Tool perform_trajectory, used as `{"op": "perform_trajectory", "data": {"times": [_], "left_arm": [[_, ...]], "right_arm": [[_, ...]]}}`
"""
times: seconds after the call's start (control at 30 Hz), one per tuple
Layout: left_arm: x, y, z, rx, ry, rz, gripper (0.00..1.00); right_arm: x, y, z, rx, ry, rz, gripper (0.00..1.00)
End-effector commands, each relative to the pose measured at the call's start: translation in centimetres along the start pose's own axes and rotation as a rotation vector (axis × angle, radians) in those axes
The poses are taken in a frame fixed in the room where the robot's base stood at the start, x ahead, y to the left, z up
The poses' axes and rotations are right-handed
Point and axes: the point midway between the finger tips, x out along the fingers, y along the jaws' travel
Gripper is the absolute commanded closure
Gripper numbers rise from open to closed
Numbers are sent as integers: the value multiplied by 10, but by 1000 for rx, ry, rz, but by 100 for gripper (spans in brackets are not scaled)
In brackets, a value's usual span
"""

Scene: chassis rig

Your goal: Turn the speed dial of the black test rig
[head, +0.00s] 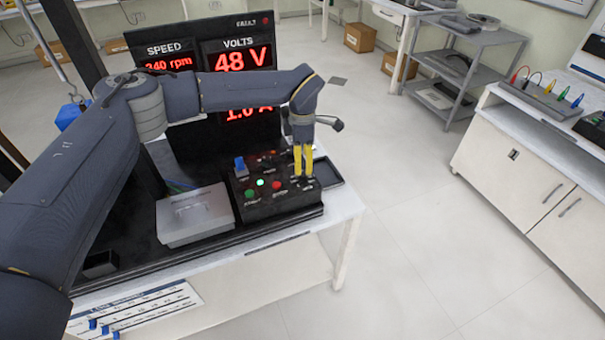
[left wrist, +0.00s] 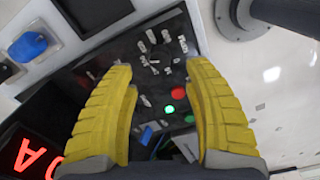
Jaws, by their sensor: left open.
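The black test rig's control box (head: 250,207) sits on the bench with red and green buttons and a blue switch on top. My left gripper (head: 303,176) points down over the right part of the box, its yellow fingers partly hiding the panel. In the left wrist view, the open, empty left gripper (left wrist: 163,66) frames a dark round dial (left wrist: 158,60) ringed by pale labels, just past the fingertips. Contact cannot be told. The red button (left wrist: 178,94) and lit green light (left wrist: 169,109) lie between the fingers. My right gripper is not in view.
The display board (head: 240,57) behind the box shows speed, partly covered by my arm, 48 V and 1.0 A. A grey lidded box (head: 194,215) stands left of the control box. A black tray (head: 328,172) lies right of it. Floor to the right is clear.

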Motion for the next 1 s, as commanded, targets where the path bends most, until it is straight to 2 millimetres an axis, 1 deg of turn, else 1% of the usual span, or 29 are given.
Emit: {"op": "perform_trajectory", "data": {"times": [0.03, 0.2, 0.4, 0.6, 0.93, 1.0], "left_arm": [[10, -1, 0, 0, 0, -4, 48], [33, -1, 0, 0, -1, -2, 48], [50, 0, 0, 0, 0, -1, 48], [58, 0, 0, 0, -1, -1, 48], [58, 0, 0, 0, -1, 0, 48], [58, 0, 0, 0, -1, 0, 57]], "right_arm": [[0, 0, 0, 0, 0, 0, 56], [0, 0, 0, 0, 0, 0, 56], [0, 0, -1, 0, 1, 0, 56], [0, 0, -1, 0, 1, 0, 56], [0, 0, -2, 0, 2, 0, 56], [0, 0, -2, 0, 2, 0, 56]]}}
